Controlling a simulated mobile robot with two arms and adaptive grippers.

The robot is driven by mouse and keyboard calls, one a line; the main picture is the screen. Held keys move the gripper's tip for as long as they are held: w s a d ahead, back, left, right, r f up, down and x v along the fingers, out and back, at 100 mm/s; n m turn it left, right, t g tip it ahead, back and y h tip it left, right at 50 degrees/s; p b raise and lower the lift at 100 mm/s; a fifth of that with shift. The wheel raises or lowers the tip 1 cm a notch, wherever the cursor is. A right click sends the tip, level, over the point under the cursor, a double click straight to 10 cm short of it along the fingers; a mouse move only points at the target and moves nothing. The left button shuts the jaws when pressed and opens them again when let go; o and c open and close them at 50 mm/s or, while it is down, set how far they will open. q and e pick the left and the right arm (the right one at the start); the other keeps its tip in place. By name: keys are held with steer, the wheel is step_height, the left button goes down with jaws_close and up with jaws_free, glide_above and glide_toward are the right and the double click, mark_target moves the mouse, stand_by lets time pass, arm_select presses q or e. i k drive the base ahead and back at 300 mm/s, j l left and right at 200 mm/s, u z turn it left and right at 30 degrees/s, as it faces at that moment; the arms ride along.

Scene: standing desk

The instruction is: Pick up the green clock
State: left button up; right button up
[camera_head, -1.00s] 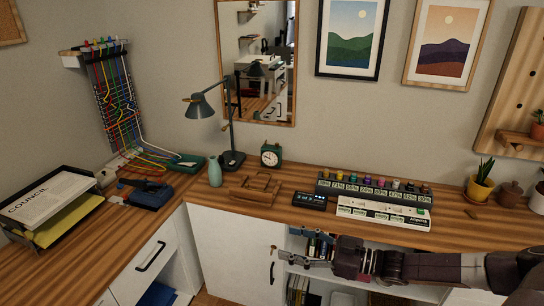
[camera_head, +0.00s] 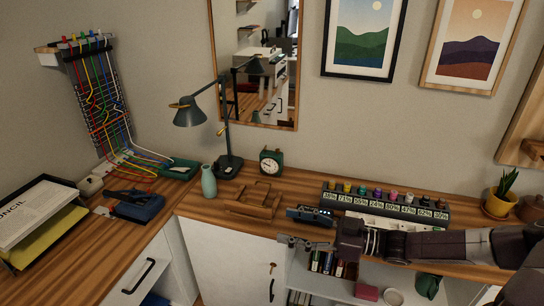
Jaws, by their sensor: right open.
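The green clock (camera_head: 271,161) stands upright at the back of the wooden desk, close to the wall, with its pale round face toward me. My right gripper (camera_head: 288,241) reaches in from the right at the desk's front edge. It is open and empty, in front of the clock and apart from it. My right arm hides part of the white strip and the desk edge. My left gripper is not in view.
A wooden stand (camera_head: 253,202) lies in front of the clock. A dark lamp (camera_head: 229,163) and teal vase (camera_head: 209,181) stand left of it. A small black device (camera_head: 309,215) and a row of coloured bottles (camera_head: 385,202) are to the right. Open shelves lie below.

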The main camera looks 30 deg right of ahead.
mark_target(270, 158)
steer(key=i+l, duration=1.3)
